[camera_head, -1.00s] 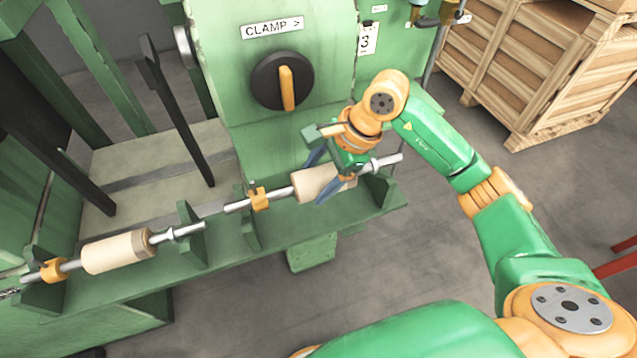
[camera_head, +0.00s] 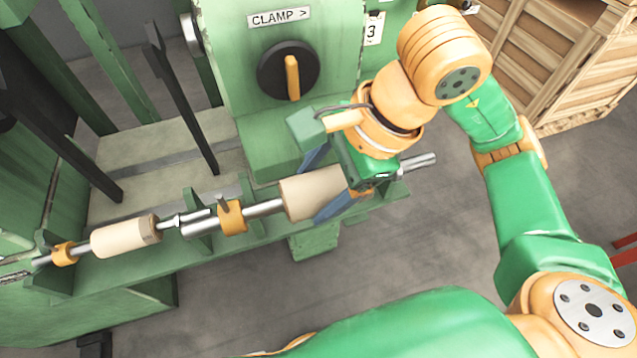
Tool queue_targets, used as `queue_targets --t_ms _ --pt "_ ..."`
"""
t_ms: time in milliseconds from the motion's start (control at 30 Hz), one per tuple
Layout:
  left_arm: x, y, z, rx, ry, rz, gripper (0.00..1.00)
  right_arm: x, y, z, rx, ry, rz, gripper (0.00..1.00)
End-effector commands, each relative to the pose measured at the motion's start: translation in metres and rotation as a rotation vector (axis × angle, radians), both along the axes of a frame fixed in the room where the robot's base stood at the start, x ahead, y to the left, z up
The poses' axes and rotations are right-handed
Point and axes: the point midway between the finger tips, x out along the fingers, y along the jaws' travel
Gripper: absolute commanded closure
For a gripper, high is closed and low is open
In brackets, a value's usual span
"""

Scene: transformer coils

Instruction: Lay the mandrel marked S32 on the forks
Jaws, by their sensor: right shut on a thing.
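My right gripper (camera_head: 327,182) is shut on a mandrel with a cream roll (camera_head: 303,197), its blue fingers on either side of the roll. The mandrel's steel shaft has an orange collar (camera_head: 233,218) at left and a bare end (camera_head: 418,162) at right. It appears raised above the green rest and slopes down to the left in the picture. A second mandrel (camera_head: 125,236), with a cream roll and orange collar, lies on the left rest. No S32 mark is legible on either. Two dark bars, apparently the forks (camera_head: 183,105), stand at the left. My left gripper is not in view.
The green machine (camera_head: 225,75) carries a CLAMP label and a black knob (camera_head: 288,70) with an orange handle, close behind my right gripper. Green notched rests (camera_head: 192,215) line its front ledge. A wooden crate (camera_head: 555,70) stands back right. Grey floor lies open below the ledge.

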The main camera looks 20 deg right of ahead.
Motion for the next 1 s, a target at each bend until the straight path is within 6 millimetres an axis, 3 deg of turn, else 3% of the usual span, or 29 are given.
queue_targets --t_ms 67,333,433,700,1000 --pt "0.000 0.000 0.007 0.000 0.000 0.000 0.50 0.000 0.000 0.009 0.001 -0.001 0.000 1.00" --pt "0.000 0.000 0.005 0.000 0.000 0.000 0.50 0.000 0.000 0.007 0.002 -0.003 0.007 1.00" --pt "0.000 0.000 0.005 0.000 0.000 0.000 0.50 0.002 -0.004 0.002 0.003 -0.019 0.082 1.00" --pt "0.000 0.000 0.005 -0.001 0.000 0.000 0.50 0.010 -0.030 -0.026 0.047 -0.107 0.639 1.00" --pt "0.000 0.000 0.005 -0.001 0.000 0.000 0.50 0.013 -0.051 -0.044 0.108 -0.163 1.041 1.00"
